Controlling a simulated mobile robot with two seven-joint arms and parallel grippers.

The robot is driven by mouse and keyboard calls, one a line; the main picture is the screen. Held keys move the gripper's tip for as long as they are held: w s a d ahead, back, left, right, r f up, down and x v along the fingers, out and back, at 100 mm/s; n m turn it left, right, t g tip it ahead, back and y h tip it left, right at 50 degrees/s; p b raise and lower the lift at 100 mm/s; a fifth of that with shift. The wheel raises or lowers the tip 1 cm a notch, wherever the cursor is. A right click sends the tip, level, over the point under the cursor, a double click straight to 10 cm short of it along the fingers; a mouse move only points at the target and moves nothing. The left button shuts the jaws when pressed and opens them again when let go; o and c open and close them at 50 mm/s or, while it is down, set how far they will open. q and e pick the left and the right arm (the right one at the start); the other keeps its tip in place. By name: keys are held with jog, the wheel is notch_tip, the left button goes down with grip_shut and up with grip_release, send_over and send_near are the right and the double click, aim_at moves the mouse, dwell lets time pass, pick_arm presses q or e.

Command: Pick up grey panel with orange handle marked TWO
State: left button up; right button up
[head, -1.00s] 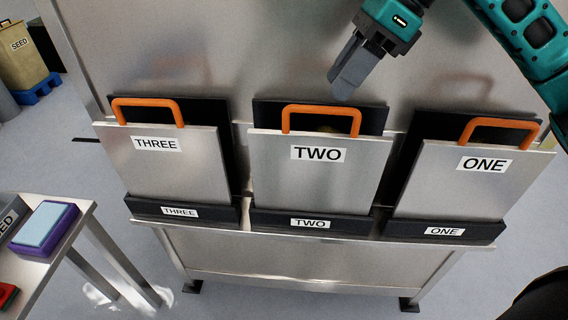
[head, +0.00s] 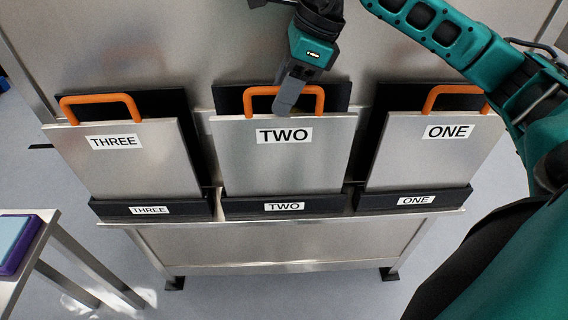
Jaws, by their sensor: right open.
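The grey panel marked TWO (head: 283,160) stands upright in the middle black holder (head: 285,207), between the other two panels. Its orange handle (head: 262,90) rises from the top edge. My right gripper (head: 290,98) comes down from above at this handle, right of its middle. It overlaps the handle in the picture, with its fingertip end just above the panel's top edge. The fingers line up in this view, so the gap between them is hidden, and I cannot tell whether they touch the handle. My left gripper is not in view.
Panel THREE (head: 128,160) with its orange handle stands at left, panel ONE (head: 432,155) at right, each in a black holder. A metal wall (head: 160,45) rises behind. A side table (head: 45,240) with a purple-and-blue block (head: 15,245) is at lower left.

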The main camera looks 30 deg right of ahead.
jog(key=shift+x, duration=1.05)
grip_shut()
jog(key=shift+r, duration=0.15)
dwell(0.5)
